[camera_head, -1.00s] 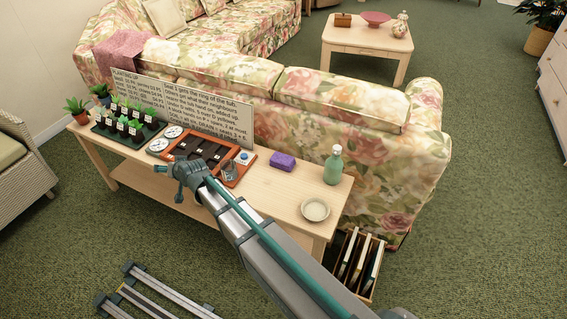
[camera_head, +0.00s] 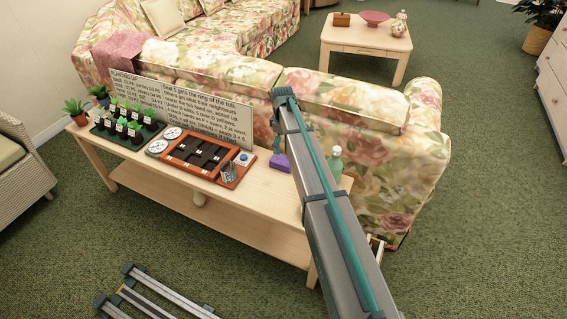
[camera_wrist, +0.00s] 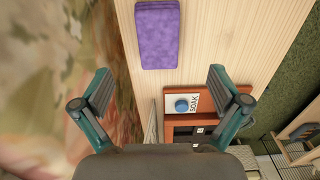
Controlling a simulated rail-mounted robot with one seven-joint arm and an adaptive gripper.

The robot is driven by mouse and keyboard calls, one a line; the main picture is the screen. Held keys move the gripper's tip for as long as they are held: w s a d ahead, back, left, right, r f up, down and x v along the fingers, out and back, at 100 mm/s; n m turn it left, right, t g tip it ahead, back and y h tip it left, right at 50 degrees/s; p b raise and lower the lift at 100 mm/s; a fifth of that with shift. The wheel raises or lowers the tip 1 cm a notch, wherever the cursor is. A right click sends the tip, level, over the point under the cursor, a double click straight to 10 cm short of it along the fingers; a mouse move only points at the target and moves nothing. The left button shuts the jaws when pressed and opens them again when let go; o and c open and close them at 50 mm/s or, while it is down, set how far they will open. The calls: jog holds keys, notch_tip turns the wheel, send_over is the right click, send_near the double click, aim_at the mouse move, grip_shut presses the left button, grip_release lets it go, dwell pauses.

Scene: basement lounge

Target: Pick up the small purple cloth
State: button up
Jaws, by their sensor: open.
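The small purple cloth (camera_head: 280,162) is a folded block lying on the wooden console table (camera_head: 262,205), right of the brown board and partly hidden by my arm in the head view. In the wrist view the purple cloth (camera_wrist: 157,36) lies flat on the pale wood at top centre. My gripper (camera_wrist: 160,92) is open and empty in the wrist view, its two fingers wide apart. The cloth is ahead of the fingers and not between them. In the head view my arm hides most of the gripper.
A brown board (camera_head: 200,155) with a blue button (camera_wrist: 182,106) is beside the cloth. A sign (camera_head: 180,110) stands behind it. A green bottle (camera_head: 334,160) stands to the right, near my arm. Seedlings (camera_head: 125,125) fill the left end. A floral sofa (camera_head: 405,150) backs the table.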

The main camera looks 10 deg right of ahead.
aim_at(283, 160)
notch_tip(283, 160, down, 5)
jog(key=shift+f, duration=0.1)
jog(key=shift+w+d+f+p, duration=0.1)
jog(key=shift+f+p, duration=0.45)
jog(key=shift+f, duration=2)
jog(key=shift+c, duration=0.3)
jog(key=c, duration=1.3)
jog(key=shift+r, duration=0.1)
